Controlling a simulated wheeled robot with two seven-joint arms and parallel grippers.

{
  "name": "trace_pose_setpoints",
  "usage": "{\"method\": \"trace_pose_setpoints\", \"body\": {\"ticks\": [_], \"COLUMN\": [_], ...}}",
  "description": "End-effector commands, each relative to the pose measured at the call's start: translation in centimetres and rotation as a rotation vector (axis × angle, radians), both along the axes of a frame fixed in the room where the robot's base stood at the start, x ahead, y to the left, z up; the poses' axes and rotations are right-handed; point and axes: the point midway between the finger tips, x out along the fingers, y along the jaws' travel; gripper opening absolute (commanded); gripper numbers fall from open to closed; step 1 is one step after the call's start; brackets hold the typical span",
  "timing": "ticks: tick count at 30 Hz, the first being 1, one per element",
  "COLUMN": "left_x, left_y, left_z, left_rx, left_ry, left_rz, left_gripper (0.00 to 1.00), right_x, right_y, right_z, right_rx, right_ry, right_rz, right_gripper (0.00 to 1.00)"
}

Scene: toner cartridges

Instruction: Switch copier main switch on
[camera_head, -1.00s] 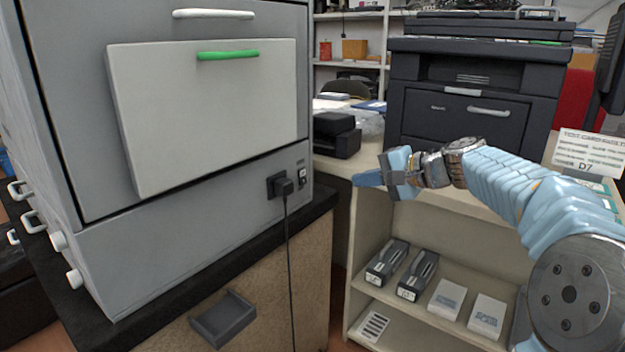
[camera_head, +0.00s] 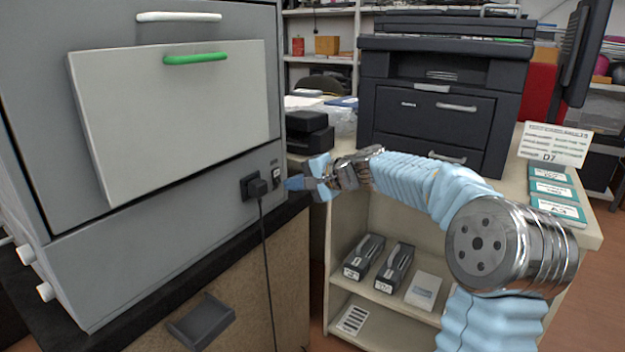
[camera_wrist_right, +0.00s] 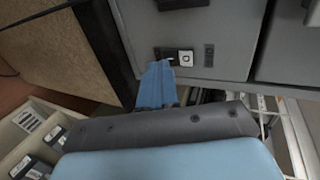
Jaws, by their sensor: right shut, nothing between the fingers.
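The grey copier (camera_head: 160,210) stands at the left on a black-topped cabinet. Its small main switch (camera_head: 276,174) sits on the lower right of the front, just right of a black plug. My left gripper is not in view.
The black plug (camera_head: 256,187) has a cord hanging down the cabinet (camera_head: 250,260). A shelf unit (camera_head: 345,225) with toner boxes stands below my right arm. A small black device (camera_head: 308,132) sits behind the gripper.

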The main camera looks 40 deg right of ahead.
Motion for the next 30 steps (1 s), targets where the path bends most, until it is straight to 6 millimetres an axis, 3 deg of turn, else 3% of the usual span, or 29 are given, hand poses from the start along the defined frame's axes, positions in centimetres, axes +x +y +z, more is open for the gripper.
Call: {"method": "trace_pose_setpoints", "body": {"ticks": [6, 17, 25, 26, 30], "left_x": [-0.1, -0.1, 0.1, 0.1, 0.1], "left_y": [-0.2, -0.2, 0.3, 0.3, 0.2], "left_z": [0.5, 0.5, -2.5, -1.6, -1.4], "left_rx": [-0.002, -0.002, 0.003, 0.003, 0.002], "left_ry": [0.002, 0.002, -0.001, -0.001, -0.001], "left_rz": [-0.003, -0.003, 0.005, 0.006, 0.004], "left_gripper": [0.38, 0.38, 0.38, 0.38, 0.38], "right_x": [1.6, 1.7, 2.1, 2.1, 2.1], "right_y": [0.7, 0.7, 0.8, 0.8, 0.8], "right_z": [-0.1, -0.2, -1.2, -0.5, -0.4], "right_rx": [0.001, 0.000, 0.015, 0.014, 0.015], "right_ry": [0.000, 0.000, -0.040, -0.038, -0.036], "right_rz": [0.002, 0.001, -0.001, -0.001, 0.000], "right_gripper": [0.00, 0.00, 0.00, 0.00, 0.00]}}
